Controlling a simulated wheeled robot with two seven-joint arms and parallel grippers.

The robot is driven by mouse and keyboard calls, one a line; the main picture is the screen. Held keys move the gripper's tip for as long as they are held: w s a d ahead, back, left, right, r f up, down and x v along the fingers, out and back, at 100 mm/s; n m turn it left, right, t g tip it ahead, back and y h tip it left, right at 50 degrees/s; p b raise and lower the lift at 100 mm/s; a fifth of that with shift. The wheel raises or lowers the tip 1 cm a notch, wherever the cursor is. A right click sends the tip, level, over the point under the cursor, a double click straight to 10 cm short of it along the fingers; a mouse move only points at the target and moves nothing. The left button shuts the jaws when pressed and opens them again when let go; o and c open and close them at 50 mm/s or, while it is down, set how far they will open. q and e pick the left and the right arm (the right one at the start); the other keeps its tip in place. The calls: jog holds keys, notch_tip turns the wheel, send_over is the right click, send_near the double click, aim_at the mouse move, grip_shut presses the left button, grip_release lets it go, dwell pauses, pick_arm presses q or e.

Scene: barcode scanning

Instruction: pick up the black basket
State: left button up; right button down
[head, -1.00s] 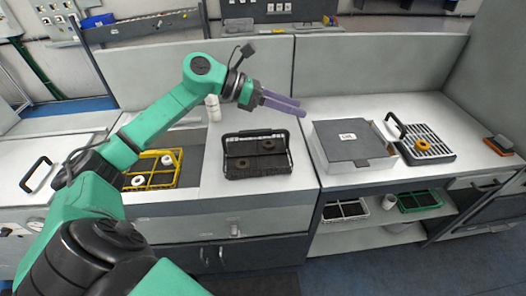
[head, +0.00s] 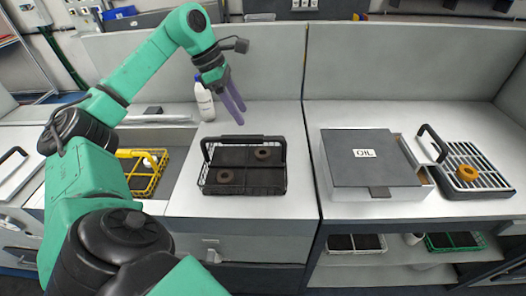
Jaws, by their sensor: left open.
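The black basket (head: 244,187) stands upright on the white counter in the middle of the head view. The fingers appear apart from the handle. My right gripper is not in view.
A white bottle (head: 204,103) stands behind my left gripper. A yellow basket (head: 146,178) sits in a recess at left. Lower shelves hold more baskets.

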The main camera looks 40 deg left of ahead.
aim_at(248, 142)
pick_arm(q)
jog(key=f, duration=0.5)
jog(key=shift+s+d+f, duration=0.25)
jog(key=shift+s, duration=0.15)
jog(key=shift+w+x, duration=0.15)
jog(key=shift+x, duration=0.45)
jog(key=shift+w+x, duration=0.15)
jog(key=shift+x, duration=0.45)
jog(key=x, duration=0.1)
jog(key=p+x, duration=0.2)
jog(key=x, duration=0.1)
jog(key=shift+s+a+f, duration=0.1)
jog(key=shift+a+f, duration=0.05)
jog(key=shift+a, duration=0.2)
jog(key=shift+f, duration=0.25)
jog(key=shift+d, duration=0.1)
jog(key=shift+c, duration=0.6)
jog(key=shift+d, duration=0.1)
grip_shut()
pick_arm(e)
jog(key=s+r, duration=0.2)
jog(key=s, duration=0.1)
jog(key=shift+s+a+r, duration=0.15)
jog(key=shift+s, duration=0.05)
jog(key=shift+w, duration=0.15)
